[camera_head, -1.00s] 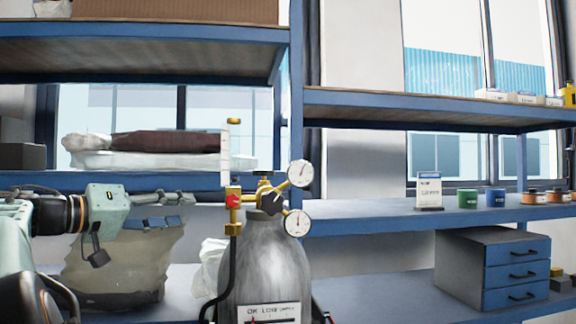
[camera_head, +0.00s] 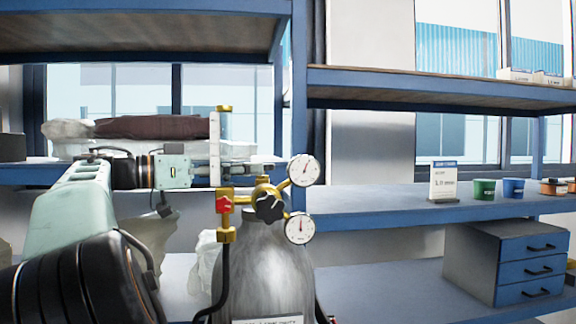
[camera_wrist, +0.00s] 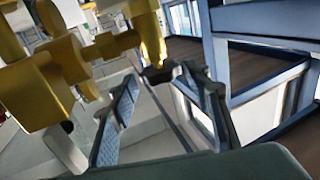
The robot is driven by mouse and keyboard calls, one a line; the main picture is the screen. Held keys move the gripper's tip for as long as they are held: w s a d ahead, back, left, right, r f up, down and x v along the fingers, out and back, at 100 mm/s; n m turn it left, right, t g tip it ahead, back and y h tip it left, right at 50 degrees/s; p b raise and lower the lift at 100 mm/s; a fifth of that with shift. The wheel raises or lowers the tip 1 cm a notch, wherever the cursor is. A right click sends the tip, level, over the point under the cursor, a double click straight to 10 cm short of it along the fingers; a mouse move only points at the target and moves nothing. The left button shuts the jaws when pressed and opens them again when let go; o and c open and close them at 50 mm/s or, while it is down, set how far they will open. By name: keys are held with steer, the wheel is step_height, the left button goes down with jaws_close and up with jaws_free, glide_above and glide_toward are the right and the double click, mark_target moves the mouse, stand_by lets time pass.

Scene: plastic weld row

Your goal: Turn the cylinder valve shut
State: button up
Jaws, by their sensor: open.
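The grey gas cylinder (camera_head: 262,268) stands upright in the head view, with a brass valve and regulator (camera_head: 262,190) on top. My gripper (camera_head: 262,168) reaches in from the left at the height of the valve top. Its fingers hide the green handwheel in the head view. In the wrist view my gripper (camera_wrist: 158,76) is open, its two fingers apart. Brass fittings (camera_wrist: 75,70) fill the upper left there, and a small dark part (camera_wrist: 158,74) shows near the fingertips. I cannot tell whether the fingers touch the handwheel.
A red-marked brass fitting (camera_head: 225,205) with a black hose is on the left, below a white upright tube (camera_head: 215,135). Blue shelving (camera_head: 400,215) stands behind, with a grey drawer box (camera_head: 470,255).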

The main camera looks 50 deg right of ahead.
steer(key=p+x, duration=0.1)
steer(key=x, duration=0.8)
steer(key=shift+d, duration=0.25)
steer(key=shift+s, duration=0.15)
steer(key=c, duration=1.2)
steer(key=shift+o, duration=0.2)
